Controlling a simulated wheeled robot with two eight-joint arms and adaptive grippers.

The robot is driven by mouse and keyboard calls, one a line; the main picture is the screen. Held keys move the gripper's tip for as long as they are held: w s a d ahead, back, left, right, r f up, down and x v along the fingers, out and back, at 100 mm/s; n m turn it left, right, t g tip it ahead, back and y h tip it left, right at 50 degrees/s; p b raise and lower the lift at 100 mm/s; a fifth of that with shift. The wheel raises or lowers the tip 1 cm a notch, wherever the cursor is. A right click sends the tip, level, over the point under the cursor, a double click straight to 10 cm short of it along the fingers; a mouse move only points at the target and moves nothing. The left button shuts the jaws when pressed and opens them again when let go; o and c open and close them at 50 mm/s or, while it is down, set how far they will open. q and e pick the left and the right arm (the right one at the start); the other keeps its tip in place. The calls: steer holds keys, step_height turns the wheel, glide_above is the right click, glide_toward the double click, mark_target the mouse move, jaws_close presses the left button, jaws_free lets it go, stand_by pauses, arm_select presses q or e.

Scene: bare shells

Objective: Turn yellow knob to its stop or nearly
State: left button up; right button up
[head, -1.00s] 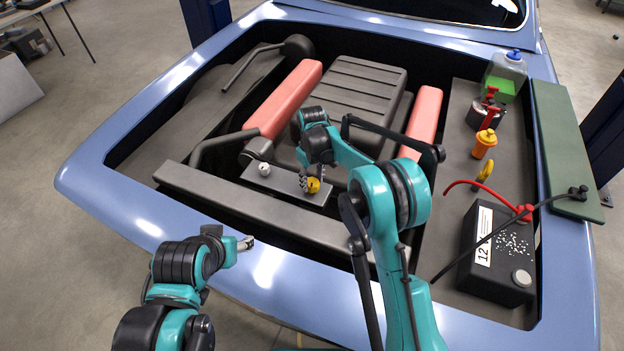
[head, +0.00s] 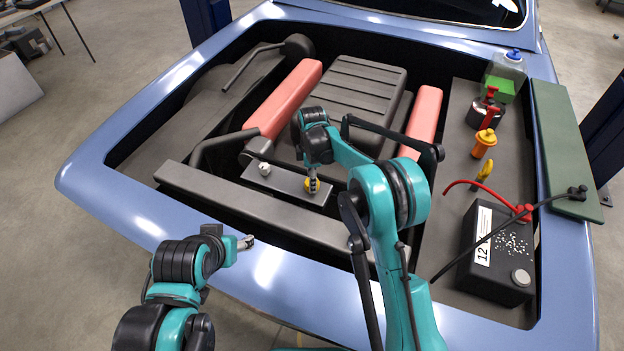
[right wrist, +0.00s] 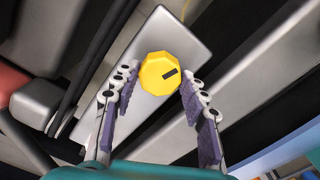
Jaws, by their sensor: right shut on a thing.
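The yellow knob (right wrist: 166,74) is faceted and has a dark mark on its face. It sits on a grey plate (right wrist: 185,38) in the engine bay. In the head view, the right gripper's fingers (head: 314,182) cover much of the yellow knob (head: 307,184). My left gripper (head: 247,242) is over the car's front edge, away from the knob. Its fingers are too small to judge.
A long grey crossbar (head: 240,203) runs in front of the plate. Pink covers (head: 285,100) and the ribbed engine cover (head: 355,90) lie behind. A black battery (head: 497,250) stands at the right.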

steer(key=shift+n, duration=1.9)
steer(key=o, duration=1.2)
steer(key=shift+c, duration=0.2)
step_height(320, 180, up, 12)
